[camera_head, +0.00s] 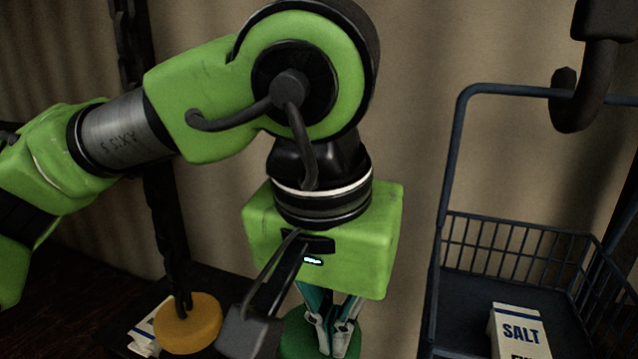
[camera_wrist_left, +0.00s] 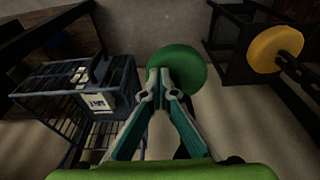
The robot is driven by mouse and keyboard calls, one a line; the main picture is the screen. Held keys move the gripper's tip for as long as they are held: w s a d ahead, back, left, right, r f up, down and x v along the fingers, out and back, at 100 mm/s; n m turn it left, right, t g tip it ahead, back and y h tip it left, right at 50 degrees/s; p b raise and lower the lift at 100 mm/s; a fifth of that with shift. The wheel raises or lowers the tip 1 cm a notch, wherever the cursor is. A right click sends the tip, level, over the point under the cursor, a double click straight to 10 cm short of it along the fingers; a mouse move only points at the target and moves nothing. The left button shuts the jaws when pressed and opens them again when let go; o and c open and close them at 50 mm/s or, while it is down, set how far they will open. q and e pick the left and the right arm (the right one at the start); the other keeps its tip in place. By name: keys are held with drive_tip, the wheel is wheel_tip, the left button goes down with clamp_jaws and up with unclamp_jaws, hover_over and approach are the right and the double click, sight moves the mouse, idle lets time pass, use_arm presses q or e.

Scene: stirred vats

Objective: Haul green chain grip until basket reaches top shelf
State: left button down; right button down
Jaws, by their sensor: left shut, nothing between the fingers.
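The green chain grip (camera_head: 295,335) is a round green disc, partly hidden behind my left gripper's fingers at the bottom of the head view. It also shows in the left wrist view (camera_wrist_left: 180,66), just beyond the fingertips. My left gripper (camera_head: 334,338) points down at the disc with its fingers shut and nothing between them. I cannot tell whether the fingertips touch the disc. The blue wire basket (camera_head: 480,236) hangs from a dark hook (camera_head: 577,110) at the right and holds a white SALT box (camera_head: 518,332). The top shelf cannot be made out. My right gripper is not in view.
A yellow disc (camera_head: 188,323) hangs on a dark chain (camera_head: 168,225) to the left of my left gripper. White boxes (camera_head: 148,325) lie behind it on a dark surface. A plain wall stands behind, with clear space between my gripper and the basket.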

use_arm(q)
drive_tip(key=shift+s+a+b+x, duration=0.1)
drive_tip(key=shift+s+b+x, duration=0.15)
drive_tip(key=shift+b+x, duration=0.95)
drive_tip(key=shift+s+a+b+x, duration=0.1)
drive_tip(key=shift+s+b+x, duration=0.15)
drive_tip(key=shift+b+x, duration=0.9)
drive_tip(key=shift+s+a+b+x, duration=0.2)
drive_tip(key=shift+b+x, duration=0.45)
drive_tip(key=shift+x, duration=1)
drive_tip(key=p+v, duration=0.3)
drive_tip(key=v, duration=0.1)
drive_tip(key=w+p+v, duration=0.1)
drive_tip(key=p+v, duration=0.2)
drive_tip(key=w+d+p+v, duration=0.1)
drive_tip(key=p+v, duration=0.2)
drive_tip(key=v, duration=0.1)
drive_tip(key=shift+r+p, duration=0.35)
drive_tip(key=shift+r, duration=0.25)
drive_tip(key=shift+f, duration=0.15)
